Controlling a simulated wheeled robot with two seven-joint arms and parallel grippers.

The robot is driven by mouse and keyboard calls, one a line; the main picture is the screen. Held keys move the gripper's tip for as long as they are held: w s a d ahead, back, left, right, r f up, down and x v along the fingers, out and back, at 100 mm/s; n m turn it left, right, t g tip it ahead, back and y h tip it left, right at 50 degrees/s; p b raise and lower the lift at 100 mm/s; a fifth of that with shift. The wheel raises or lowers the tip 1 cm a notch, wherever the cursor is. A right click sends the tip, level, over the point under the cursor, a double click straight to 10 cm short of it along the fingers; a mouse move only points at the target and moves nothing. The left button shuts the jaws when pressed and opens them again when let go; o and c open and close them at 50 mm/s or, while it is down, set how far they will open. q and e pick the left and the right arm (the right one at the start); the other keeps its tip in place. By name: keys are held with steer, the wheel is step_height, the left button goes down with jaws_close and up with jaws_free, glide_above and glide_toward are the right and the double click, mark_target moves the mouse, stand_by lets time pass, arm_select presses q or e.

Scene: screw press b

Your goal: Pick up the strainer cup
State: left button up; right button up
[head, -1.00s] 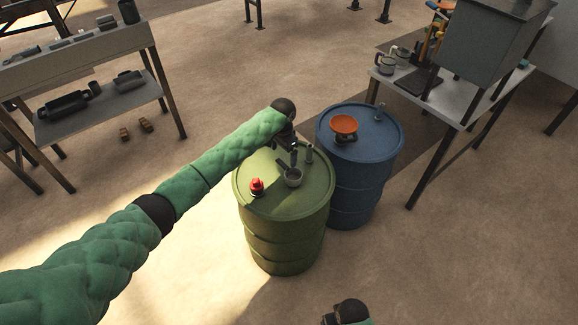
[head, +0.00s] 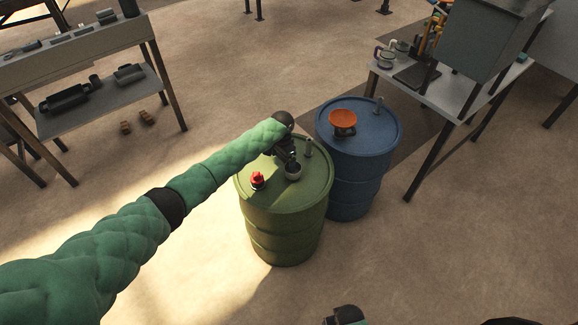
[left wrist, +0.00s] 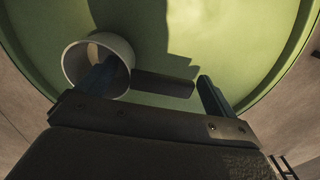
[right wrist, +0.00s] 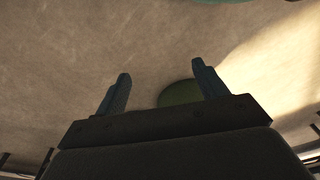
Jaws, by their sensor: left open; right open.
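The strainer cup (head: 293,174) is a small grey cup standing on the green barrel's lid (head: 312,190). In the left wrist view the cup (left wrist: 74,62) is at upper left, its mouth facing the camera and its dark straight handle (left wrist: 163,84) pointing right. My left gripper (head: 291,160) is open just above the cup. In the left wrist view one finger overlaps the cup's mouth and the other is beyond the handle's end, so the handle lies between them; contact cannot be told. My right gripper (right wrist: 161,68) is open and empty, over the floor.
A red object (head: 257,180) and a grey upright post (head: 308,148) are also on the green lid. A blue barrel (head: 360,165) beside it carries an orange dish (head: 342,118). A table (head: 430,88) stands right, a shelf bench (head: 100,105) left.

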arm_select(q)
steer(key=shift+c, duration=0.2)
steer(key=c, duration=1)
steer(key=shift+r+b, duration=0.3)
steer(key=shift+r, duration=0.2)
steer(key=r, duration=0.1)
steer(key=d+r+b, duration=0.1)
steer(key=r, duration=0.1)
steer(key=shift+s+d+r+b, duration=0.1)
steer(key=shift+d+r+b, duration=0.05)
steer(key=shift+r+b, duration=0.15)
steer(key=d+r+b, duration=0.3)
steer(key=d+r, duration=0.3)
steer(key=d, duration=0.4)
steer(key=shift+s+d+r, duration=0.15)
steer(key=shift+s+r, duration=0.15)
steer(key=shift+s, duration=0.15)
arm_select(e)
step_height(320, 180, up, 20)
steer(key=w+a, duration=0.2)
steer(key=w, duration=0.1)
steer(key=shift+a, duration=0.15)
